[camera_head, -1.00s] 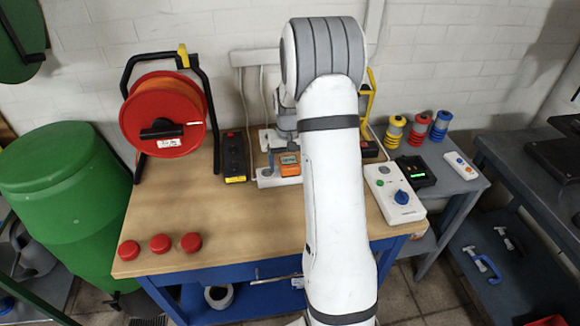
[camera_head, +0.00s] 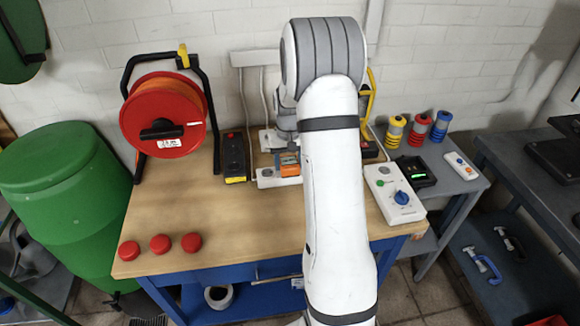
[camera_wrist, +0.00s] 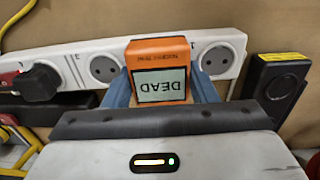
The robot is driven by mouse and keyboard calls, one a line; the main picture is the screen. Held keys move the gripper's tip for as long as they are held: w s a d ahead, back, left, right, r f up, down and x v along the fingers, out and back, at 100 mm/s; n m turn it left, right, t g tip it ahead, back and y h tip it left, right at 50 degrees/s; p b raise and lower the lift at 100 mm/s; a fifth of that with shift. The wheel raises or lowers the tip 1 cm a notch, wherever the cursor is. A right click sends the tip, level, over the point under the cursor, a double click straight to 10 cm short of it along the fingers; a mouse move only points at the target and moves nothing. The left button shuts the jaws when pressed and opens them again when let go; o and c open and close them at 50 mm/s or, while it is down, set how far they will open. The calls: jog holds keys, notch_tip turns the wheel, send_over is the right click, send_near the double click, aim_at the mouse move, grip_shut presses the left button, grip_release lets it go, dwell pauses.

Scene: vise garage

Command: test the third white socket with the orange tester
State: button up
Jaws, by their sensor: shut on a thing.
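The orange tester (camera_wrist: 160,65) is between the two blue-grey fingers of my gripper (camera_wrist: 163,90), which is shut on it. Its screen reads DEAD, upside down in the wrist view. The tester is in front of the white socket strip (camera_wrist: 60,55) and hides the part between two bare round sockets. The right socket (camera_wrist: 217,60) has a 1 beside it; the left socket (camera_wrist: 105,67) has what looks like a 3. Whether the tester's pins are in a socket is hidden. In the head view the tester (camera_head: 290,170) shows left of my arm.
A black plug (camera_wrist: 38,83) occupies the strip's left end. A black and yellow device (camera_wrist: 275,85) lies right of the strip. A red cable reel (camera_head: 165,115), three red caps (camera_head: 160,243) and a white control box (camera_head: 394,195) share the bench. The front middle is clear.

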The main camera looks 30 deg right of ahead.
aim_at(289, 161)
jog(key=shift+r, duration=0.15)
jog(key=shift+r+p, duration=1.75)
jog(key=shift+r, duration=1.15)
